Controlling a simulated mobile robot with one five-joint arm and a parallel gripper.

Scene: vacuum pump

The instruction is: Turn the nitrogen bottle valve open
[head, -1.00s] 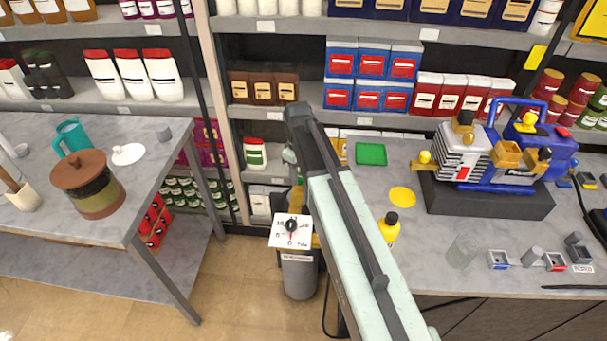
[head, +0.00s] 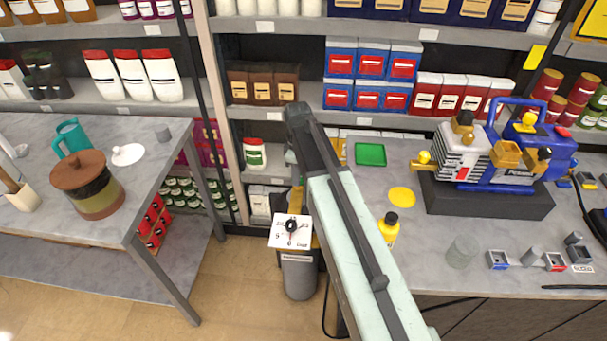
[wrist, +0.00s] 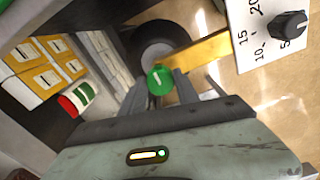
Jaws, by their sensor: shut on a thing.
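In the wrist view a round green valve knob (wrist: 160,79) with a small pale mark sits between the fingertips of my gripper (wrist: 168,88), which is shut on it. A yellow bracket (wrist: 205,52) runs from beside the knob to a white dial plate with a black knob (wrist: 288,24). In the head view the grey bottle (head: 299,276) stands on the floor under the dial plate (head: 290,231). My arm reaches over beside it and hides the valve and most of my gripper there.
The left table (head: 150,205) carries a brown-lidded pot (head: 90,185). Stocked shelves stand behind. Floor is clear between table and bottle.

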